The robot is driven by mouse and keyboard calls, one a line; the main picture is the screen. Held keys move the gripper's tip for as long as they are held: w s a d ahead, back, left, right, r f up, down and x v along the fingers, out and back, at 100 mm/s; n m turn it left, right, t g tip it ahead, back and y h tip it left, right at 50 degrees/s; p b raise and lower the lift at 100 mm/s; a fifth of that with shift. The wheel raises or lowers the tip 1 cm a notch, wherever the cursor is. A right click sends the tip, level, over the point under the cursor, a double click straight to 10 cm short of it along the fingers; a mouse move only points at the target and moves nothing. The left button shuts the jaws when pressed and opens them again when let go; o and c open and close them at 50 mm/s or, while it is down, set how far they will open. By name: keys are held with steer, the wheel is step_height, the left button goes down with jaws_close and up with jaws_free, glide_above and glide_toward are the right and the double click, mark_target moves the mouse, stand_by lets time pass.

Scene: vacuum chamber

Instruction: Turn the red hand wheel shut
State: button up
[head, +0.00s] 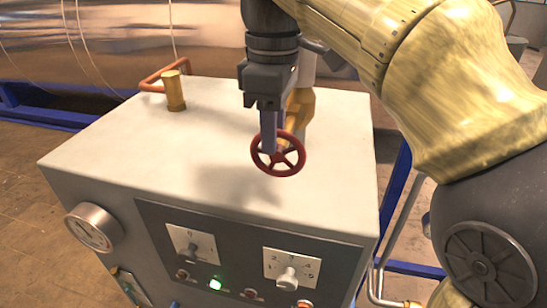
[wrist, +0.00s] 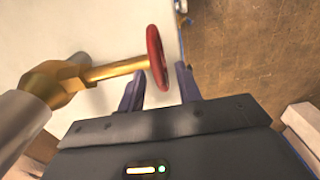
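The red hand wheel (head: 291,171) is a spoked ring standing upright above the front part of the cabinet top. In the wrist view the wheel (wrist: 156,55) shows nearly edge-on, at the end of a brass stem (wrist: 112,70). My gripper (head: 271,146) points down at the wheel from above, one finger in front of its upper left rim. In the wrist view my gripper's fingers (wrist: 160,87) stand apart, with the near edge of the rim between them. A gap shows on each side of the rim, so nothing is gripped. The valve body is partly hidden behind my gripper in the head view.
The pale cabinet (head: 110,150) has a pressure gauge (head: 93,227) and a dark panel with two knobs and a lit green lamp (head: 215,283). A brass fitting (head: 174,92) with copper pipe rises at the back left.

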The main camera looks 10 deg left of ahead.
mark_target(274, 175)
steer(key=shift+f, duration=2.65)
jaws_close()
